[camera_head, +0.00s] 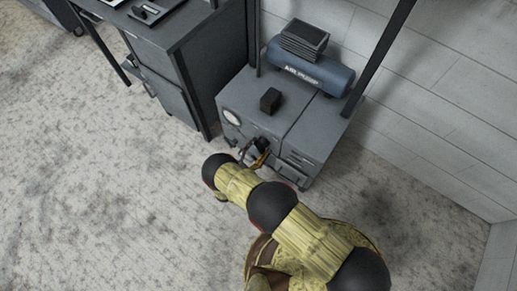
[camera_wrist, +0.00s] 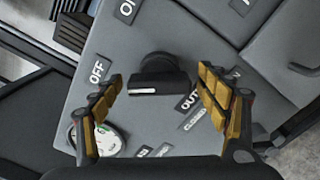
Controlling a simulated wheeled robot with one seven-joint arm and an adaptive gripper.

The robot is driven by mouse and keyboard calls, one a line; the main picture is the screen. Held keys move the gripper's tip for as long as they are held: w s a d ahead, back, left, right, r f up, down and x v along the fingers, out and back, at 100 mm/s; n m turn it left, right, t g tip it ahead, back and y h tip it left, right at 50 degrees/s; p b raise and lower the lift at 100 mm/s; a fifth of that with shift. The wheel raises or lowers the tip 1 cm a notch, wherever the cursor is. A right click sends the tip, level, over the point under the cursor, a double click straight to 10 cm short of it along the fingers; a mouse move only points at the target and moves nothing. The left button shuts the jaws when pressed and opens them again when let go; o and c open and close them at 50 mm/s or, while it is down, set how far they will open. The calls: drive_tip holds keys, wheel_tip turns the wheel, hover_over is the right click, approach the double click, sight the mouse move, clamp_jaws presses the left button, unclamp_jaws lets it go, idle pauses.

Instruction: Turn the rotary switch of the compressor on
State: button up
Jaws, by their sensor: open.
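The compressor (camera_head: 312,72) is a grey cabinet with a blue-grey tank on top, in the head view. Its rotary switch (camera_wrist: 158,76) is a black knob on the grey front panel in the wrist view. A white mark on the knob lies level in the picture, on its left part. The OFF label (camera_wrist: 97,72) is left of the knob and the ON label (camera_wrist: 127,9) is above it. My gripper (camera_wrist: 160,80) is open, with one finger on each side of the knob and gaps visible between. In the head view my gripper (camera_head: 256,152) is at the cabinet front and hides the knob.
A round gauge (camera_wrist: 106,140) is beside my left finger. Labels, one reading OUT (camera_wrist: 189,101), lie near the right finger. A dark cabinet (camera_head: 188,75) stands left of the compressor, and a pale wall (camera_head: 440,90) is on the right. The floor in front is clear.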

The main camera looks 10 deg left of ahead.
drive_tip(key=c, duration=1.1)
drive_tip(key=shift+c, duration=0.3)
